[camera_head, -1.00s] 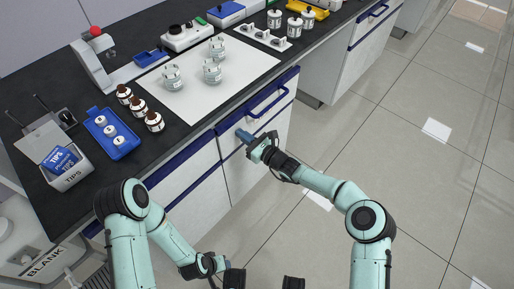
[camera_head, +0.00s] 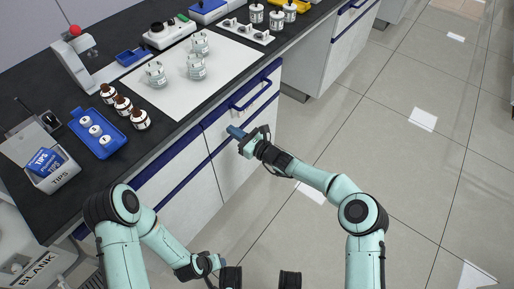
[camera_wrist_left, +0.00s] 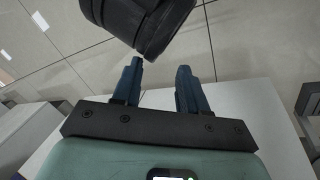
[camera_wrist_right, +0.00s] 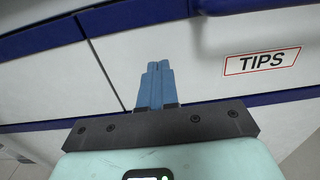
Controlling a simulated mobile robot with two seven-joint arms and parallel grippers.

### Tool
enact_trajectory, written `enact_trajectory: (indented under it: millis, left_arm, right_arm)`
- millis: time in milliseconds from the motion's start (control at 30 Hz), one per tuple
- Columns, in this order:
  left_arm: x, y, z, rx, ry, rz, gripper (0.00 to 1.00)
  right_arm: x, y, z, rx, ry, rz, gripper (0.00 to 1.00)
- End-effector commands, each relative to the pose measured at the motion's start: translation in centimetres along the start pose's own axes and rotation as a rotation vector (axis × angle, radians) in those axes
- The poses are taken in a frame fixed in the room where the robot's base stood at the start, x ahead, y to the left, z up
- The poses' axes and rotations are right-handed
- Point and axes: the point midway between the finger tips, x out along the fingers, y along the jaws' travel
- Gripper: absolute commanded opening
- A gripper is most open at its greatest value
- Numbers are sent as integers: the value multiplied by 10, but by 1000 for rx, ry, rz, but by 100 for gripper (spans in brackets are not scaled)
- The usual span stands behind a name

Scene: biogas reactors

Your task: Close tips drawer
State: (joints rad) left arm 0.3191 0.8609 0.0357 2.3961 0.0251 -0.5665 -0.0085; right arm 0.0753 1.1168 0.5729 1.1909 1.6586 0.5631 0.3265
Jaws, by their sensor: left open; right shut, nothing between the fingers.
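The tips drawer shows in the right wrist view as a pale front with a red-framed TIPS label (camera_wrist_right: 262,61) and a blue handle (camera_wrist_right: 240,28) above it. In the head view its front (camera_head: 255,103) is under the bench top, and it looks flush or nearly so; a small gap cannot be told. My right gripper (camera_head: 235,132) is shut and empty, its blue fingers (camera_wrist_right: 156,84) pointing at the cabinet just below and left of the label. Contact cannot be told. My left gripper (camera_head: 222,262) is open and empty, low and away from the drawer; its parted fingers show in the left wrist view (camera_wrist_left: 158,85).
The dark bench top (camera_head: 95,170) carries a white mat (camera_head: 205,75) with glass vessels, brown bottles (camera_head: 123,105), a blue tray (camera_head: 98,133) and a TIPS box (camera_head: 55,180). Drawers with blue edges line the bench front. The tiled floor (camera_head: 410,170) on the right is clear.

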Motion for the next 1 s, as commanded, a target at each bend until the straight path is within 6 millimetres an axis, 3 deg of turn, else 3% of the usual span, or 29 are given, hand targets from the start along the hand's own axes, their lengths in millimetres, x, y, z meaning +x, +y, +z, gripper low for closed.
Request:
enact_trajectory:
  millis: [200, 400, 600, 867, 1000]
  left_arm:
    - [-22, 8, 24, 7, -73, 6, 43]
    - [-33, 11, 40, 11, -121, 8, 43]
    - [-37, 12, 46, 12, -140, 8, 43]
    - [-37, 12, 47, 12, -142, 8, 43]
    - [-46, 14, 48, 12, -147, 9, 43]
  right_arm:
    - [-51, -4, 2, 2, 4, -1, 0]
    - [-88, -3, 0, 1, 4, 0, 0]
    - [-104, -3, -2, 0, 4, 2, 0]
    - [-106, -2, -3, 0, 6, 3, 0]
    - [-111, 19, -17, -37, 81, 61, 0]
